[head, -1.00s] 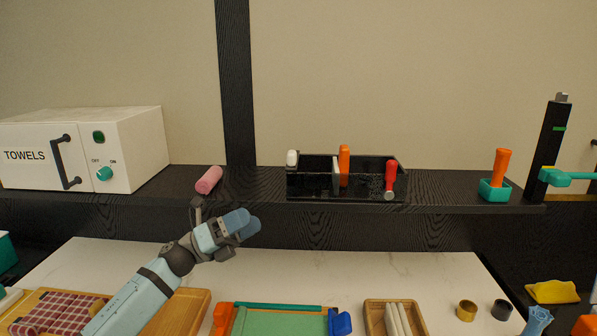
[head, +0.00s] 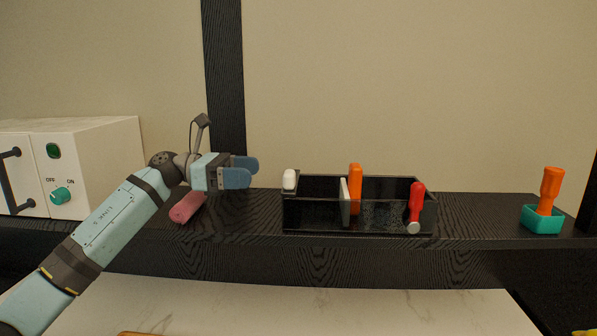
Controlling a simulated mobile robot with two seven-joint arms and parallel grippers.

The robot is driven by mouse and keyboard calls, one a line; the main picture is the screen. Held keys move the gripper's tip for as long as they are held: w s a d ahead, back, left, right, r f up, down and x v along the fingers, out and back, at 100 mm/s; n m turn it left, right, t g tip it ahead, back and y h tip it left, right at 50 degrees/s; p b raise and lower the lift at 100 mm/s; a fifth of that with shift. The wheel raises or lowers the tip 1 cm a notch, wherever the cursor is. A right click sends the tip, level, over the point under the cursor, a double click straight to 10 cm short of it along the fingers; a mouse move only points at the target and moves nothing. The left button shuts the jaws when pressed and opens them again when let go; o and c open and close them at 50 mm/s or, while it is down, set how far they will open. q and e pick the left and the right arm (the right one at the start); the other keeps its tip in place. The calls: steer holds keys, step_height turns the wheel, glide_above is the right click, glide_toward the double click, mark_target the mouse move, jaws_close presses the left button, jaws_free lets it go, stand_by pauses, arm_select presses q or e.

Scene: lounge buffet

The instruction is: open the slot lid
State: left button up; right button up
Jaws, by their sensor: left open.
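A black open box (head: 385,225) with compartments stands on the dark shelf. At its left end is a white knob (head: 290,179) on a small black top piece (head: 289,193), which looks like the slot lid and seems to lie flat. My left gripper (head: 246,172) is open and empty, pointing right. In the picture it is left of the white knob and a little higher, apart from it. My right gripper is out of view.
In the box are an orange-handled tool (head: 355,175), a pale upright divider (head: 345,200) and a red-handled tool (head: 416,200). A pink roll (head: 187,207) lies below my left wrist. A white cabinet (head: 95,150) stands left; a teal holder (head: 543,219) stands right.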

mark_target(293, 171)
arm_select(q)
steer(key=d, duration=0.9)
steer(key=shift+d+p, duration=0.35)
steer(key=shift+d, duration=0.05)
steer(key=shift+w+d, duration=0.1)
steer(key=shift+d, duration=0.4)
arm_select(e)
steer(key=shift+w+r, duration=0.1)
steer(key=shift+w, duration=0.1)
arm_select(q)
jaws_close()
steer(key=w+r+n+p, duration=0.4)
steer(key=r+n+p, duration=0.2)
steer(key=n, duration=0.1)
steer(key=shift+r+p, duration=0.15)
steer(key=shift+p, duration=0.2)
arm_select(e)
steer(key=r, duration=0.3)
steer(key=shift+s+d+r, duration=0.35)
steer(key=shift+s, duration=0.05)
arm_select(q)
steer(key=shift+w, duration=0.1)
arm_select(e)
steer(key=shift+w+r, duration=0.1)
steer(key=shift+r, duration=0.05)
